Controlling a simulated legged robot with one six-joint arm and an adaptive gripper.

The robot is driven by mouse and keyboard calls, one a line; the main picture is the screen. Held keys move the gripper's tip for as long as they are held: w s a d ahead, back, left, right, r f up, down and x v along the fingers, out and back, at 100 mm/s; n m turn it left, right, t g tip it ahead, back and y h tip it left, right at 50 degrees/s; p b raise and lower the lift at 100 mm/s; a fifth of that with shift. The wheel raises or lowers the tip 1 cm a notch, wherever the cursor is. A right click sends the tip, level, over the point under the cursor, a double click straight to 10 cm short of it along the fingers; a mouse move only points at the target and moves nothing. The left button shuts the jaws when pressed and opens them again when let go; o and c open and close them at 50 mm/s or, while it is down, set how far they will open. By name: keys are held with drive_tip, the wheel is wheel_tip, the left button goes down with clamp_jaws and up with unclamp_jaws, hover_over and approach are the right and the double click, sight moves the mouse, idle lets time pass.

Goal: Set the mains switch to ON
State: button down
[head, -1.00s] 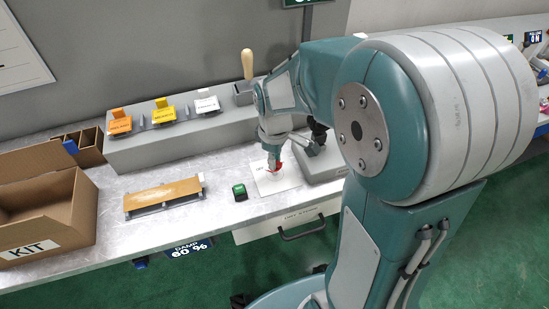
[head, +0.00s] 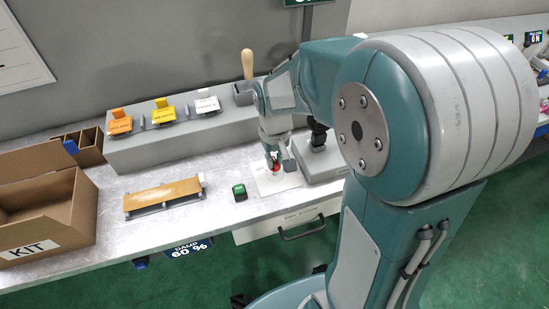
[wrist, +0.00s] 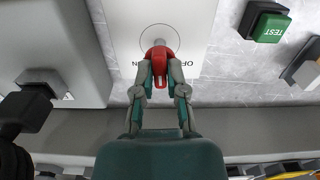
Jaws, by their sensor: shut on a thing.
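The mains switch is a red handle (wrist: 160,58) on a round base on a white plate (wrist: 185,20). In the wrist view, the plate's lettering is upside down and partly covered, with OFF readable right of the handle and ON left. My gripper (wrist: 160,70) is shut on the red handle, one finger on each side. The handle lies roughly along the picture's vertical, its tail between the fingers. In the head view, my gripper (head: 275,165) is down over the plate (head: 282,184) and hides most of the red handle.
A green TEST button (wrist: 269,27) stands beside the plate. A grey box with a black knob (head: 317,135) stands close on the other side. A grey ledge with coloured cards (head: 164,112) runs behind. A KIT carton (head: 75,225) is at far left.

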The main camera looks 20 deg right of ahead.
drive_tip(key=m, duration=0.4)
drive_tip(key=shift+m, duration=0.3)
drive_tip(key=m, duration=0.4)
drive_tip(key=shift+s+m, duration=0.1)
drive_tip(key=shift+m, duration=0.3)
drive_tip(key=c, duration=0.7)
unclamp_jaws()
drive_tip(key=shift+a, duration=0.1)
wheel_tip(320, 180, up, 12)
drive_tip(key=shift+f, duration=0.1)
